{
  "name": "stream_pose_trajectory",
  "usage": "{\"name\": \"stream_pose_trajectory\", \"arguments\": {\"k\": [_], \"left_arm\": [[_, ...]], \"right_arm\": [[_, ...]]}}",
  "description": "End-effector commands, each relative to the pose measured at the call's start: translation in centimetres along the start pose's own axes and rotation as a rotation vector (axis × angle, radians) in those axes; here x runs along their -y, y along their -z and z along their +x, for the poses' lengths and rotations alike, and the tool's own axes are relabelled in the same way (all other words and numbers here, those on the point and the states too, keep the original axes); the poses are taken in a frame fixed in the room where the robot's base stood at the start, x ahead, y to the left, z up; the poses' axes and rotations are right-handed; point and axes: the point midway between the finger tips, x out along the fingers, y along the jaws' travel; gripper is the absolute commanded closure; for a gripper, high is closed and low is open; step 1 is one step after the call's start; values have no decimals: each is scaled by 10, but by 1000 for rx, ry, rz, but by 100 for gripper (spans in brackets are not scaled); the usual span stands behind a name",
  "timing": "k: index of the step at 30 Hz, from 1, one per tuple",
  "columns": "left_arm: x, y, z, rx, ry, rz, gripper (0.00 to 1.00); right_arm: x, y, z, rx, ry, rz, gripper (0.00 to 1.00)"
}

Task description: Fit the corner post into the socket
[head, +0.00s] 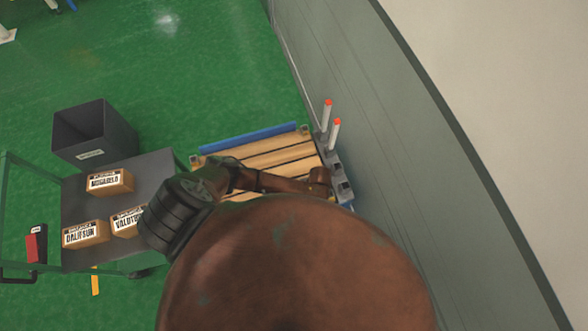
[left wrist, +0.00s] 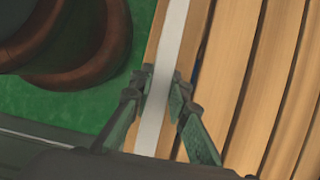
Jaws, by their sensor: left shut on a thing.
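In the left wrist view my left gripper (left wrist: 163,76) is shut on a pale grey-white post (left wrist: 171,30), one finger on each side of it. The post runs lengthwise above the wooden slats (left wrist: 240,80); its ends are out of that view. In the head view the slatted wooden pallet (head: 275,157) shows partly, with small dark corner pieces, one at its far right corner (head: 304,130). I cannot tell whether these are sockets. My own arm hides the near part of the pallet, the left gripper and the held post. My right gripper is in neither view.
Two white posts with orange tips (head: 327,113) (head: 335,133) stand in a grey rack (head: 338,163) between pallet and wall (head: 420,150). A blue bar (head: 248,137) lies along the pallet's far edge. A cart (head: 75,203) with boxes and a grey bin (head: 90,135) stand left.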

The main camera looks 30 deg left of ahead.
Motion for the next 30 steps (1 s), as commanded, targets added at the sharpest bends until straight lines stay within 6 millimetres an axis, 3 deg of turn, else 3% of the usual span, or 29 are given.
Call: {"name": "stream_pose_trajectory", "arguments": {"k": [15,16,21,23,30], "left_arm": [[1,5,7,-3,2,-2,100],[1,4,7,-3,3,-2,83],[1,4,7,-3,3,-2,72],[1,4,7,-3,3,-2,68],[1,4,7,-3,3,-2,67]], "right_arm": [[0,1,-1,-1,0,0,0],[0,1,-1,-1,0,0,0],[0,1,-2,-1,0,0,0],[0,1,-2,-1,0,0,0],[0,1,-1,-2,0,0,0]]}}
